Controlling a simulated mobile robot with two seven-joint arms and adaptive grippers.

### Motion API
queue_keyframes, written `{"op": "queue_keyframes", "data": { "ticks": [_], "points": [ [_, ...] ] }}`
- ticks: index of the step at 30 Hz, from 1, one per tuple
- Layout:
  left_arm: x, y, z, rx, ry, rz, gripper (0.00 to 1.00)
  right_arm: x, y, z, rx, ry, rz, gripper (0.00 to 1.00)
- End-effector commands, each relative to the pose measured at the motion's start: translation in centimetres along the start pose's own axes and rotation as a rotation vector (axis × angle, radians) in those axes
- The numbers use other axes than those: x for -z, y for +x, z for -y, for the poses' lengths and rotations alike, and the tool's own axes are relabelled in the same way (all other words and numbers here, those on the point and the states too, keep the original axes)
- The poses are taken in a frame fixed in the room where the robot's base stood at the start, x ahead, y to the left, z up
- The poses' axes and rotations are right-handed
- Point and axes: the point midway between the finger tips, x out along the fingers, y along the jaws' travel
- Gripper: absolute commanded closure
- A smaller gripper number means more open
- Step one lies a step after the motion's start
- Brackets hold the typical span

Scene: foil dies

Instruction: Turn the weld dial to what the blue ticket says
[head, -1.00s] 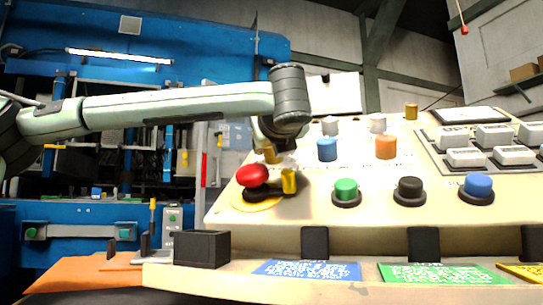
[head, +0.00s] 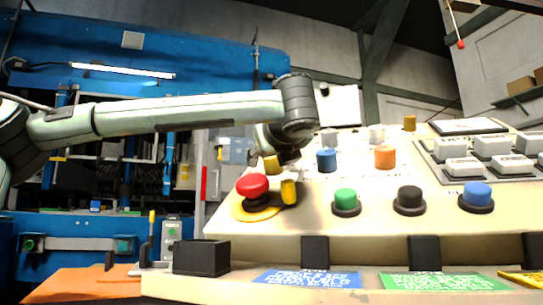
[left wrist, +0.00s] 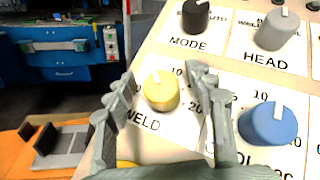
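The yellow weld dial (left wrist: 161,91) stands on the cream panel above the printed word WELD. Its white pointer line tilts a little left of straight up, and 10 and 20 are printed to its right. My left gripper (left wrist: 160,104) is open, with one finger on each side of the dial and visible gaps. In the head view the gripper (head: 283,160) comes down over the dial (head: 272,165) and partly hides it. The blue ticket (head: 308,279) lies on the panel's front ledge; its writing is too small to read. My right gripper is not in view.
A blue dial (left wrist: 268,124) stands close right of the right finger. Green, black and blue buttons line the panel front; a black box (head: 201,257) stands left.

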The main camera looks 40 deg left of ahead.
Motion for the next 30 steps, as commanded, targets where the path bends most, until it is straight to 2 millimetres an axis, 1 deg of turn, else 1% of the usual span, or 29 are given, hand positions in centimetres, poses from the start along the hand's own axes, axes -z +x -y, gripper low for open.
{"op": "queue_keyframes", "data": {
  "ticks": [5,8,11,18,21,25,30],
  "points": [
    [0.0,-0.2,0.0,0.0,0.0,0.0,0.46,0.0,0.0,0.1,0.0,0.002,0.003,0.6],
    [-0.1,-1.1,0.1,0.002,0.0,0.001,0.46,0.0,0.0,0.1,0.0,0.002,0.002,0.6],
    [-0.1,-2.8,0.1,0.003,0.002,0.003,0.46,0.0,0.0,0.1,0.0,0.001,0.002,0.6],
    [-0.2,-8.0,0.1,0.003,0.0,0.005,0.46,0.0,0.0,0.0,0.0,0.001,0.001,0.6],
    [-0.1,-9.8,0.1,0.002,0.002,0.003,0.46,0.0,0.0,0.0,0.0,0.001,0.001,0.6],
    [-0.1,-11.3,0.0,0.001,0.0,0.002,0.46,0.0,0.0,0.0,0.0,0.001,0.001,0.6],
    [0.0,-12.0,0.0,0.0,0.0,0.0,0.46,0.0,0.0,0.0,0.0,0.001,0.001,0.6]
  ]
}}
